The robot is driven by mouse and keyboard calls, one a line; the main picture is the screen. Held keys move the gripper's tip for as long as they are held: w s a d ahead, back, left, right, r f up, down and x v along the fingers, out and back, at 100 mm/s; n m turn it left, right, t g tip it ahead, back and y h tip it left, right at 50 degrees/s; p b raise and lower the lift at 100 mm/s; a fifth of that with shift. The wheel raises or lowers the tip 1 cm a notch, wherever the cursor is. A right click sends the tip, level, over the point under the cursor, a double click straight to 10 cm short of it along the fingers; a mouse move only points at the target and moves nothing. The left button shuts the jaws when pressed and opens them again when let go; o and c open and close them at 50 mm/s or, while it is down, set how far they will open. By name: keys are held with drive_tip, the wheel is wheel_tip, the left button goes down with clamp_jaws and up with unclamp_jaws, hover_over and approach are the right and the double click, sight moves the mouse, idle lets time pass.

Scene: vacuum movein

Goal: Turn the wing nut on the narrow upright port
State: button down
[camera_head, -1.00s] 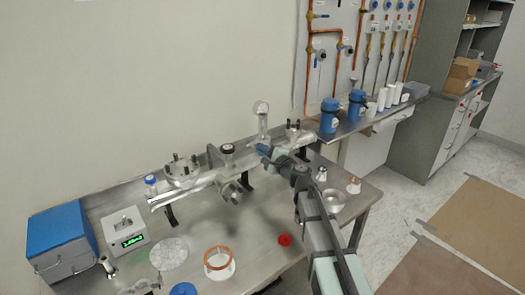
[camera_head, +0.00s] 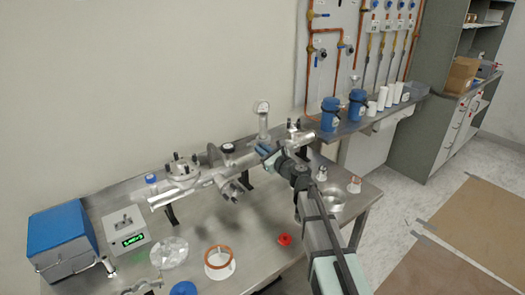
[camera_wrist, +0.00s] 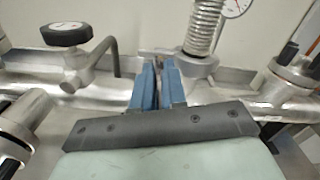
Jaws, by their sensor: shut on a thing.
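The narrow upright port (camera_head: 263,128) rises from the steel tube line and carries a round gauge. In the wrist view its ribbed bellows (camera_wrist: 205,28) stands above a clamped flange (camera_wrist: 196,66). My gripper (camera_wrist: 155,78) has its blue fingers close together just left of that flange. It is shut on the wing nut, which is mostly hidden between the fingertips; a small metal part shows behind them. In the head view my gripper (camera_head: 264,151) reaches the base of the port from the right.
A black knob (camera_wrist: 66,33) and a bent rod stand left of my gripper. Another flanged port (camera_wrist: 297,68) is close on the right. On the bench, a red cap (camera_head: 284,239), a copper-coloured ring (camera_head: 219,257) and a blue case (camera_head: 62,240) lie well apart from my gripper.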

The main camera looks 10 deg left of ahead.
drive_tip(key=shift+m, duration=1.1)
drive_tip(key=c, duration=1.5)
unclamp_jaws()
drive_tip(key=v, duration=1.3)
drive_tip(key=shift+s+d, duration=0.25)
drive_tip(key=shift+s, duration=0.05)
